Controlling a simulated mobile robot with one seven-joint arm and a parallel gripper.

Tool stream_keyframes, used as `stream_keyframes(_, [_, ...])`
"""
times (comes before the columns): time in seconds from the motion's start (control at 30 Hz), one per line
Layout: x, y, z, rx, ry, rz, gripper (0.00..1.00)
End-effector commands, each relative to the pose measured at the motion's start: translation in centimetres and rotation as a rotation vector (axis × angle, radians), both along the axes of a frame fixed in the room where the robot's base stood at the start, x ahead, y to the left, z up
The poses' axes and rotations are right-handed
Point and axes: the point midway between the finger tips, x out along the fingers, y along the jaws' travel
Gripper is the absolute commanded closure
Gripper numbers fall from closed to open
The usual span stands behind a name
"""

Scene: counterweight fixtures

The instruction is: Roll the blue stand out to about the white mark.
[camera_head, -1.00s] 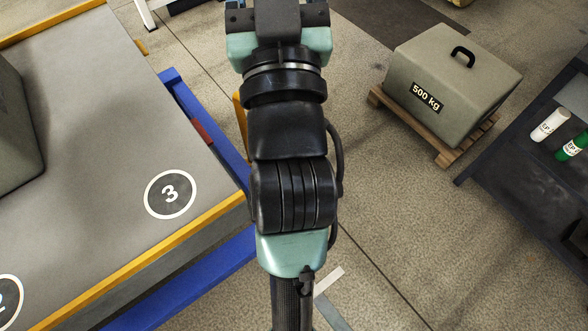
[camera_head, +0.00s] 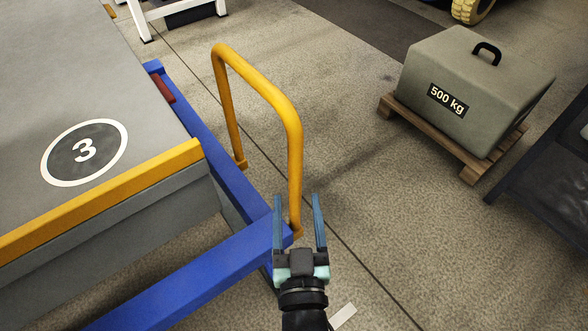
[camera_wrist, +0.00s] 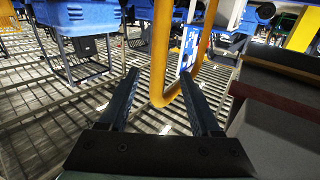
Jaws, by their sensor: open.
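The blue stand (camera_head: 226,184) is at the left in the head view, a blue frame around a grey platform. Its yellow loop handle (camera_head: 255,84) rises from its right side. My gripper (camera_head: 298,197) points at the handle's near leg with its two blue fingers apart. The leg shows between the fingers in the head view. In the wrist view the handle (camera_wrist: 161,60) shows between the open fingers (camera_wrist: 160,78); I cannot tell whether they touch it. A white floor mark (camera_head: 342,316) is partly visible beside my wrist at the bottom.
The platform carries a round label 3 (camera_head: 84,152). A grey 500 kg weight (camera_head: 470,85) sits on a wooden pallet (camera_head: 445,140) at the upper right. A dark table (camera_head: 545,170) stands at the right edge. The floor between stand and pallet is clear.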

Motion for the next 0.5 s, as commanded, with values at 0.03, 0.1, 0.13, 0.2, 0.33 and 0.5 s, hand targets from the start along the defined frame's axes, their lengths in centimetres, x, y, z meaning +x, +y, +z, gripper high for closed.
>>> stream_keyframes(0.03, [-0.1, -0.1, -0.9, -0.001, 0.005, -0.001, 0.36])
stream_keyframes(0.1, [0.0, -0.1, -1.0, 0.000, 0.008, -0.003, 0.36])
stream_keyframes(0.13, [0.2, -0.1, -1.0, 0.000, 0.007, -0.003, 0.36])
stream_keyframes(0.2, [0.8, -0.1, -1.0, 0.000, 0.008, -0.004, 0.36])
stream_keyframes(0.33, [2.6, -0.1, -0.9, -0.001, 0.005, -0.004, 0.36])
stream_keyframes(0.5, [5.5, 0.1, -0.9, 0.000, 0.006, -0.003, 0.36])
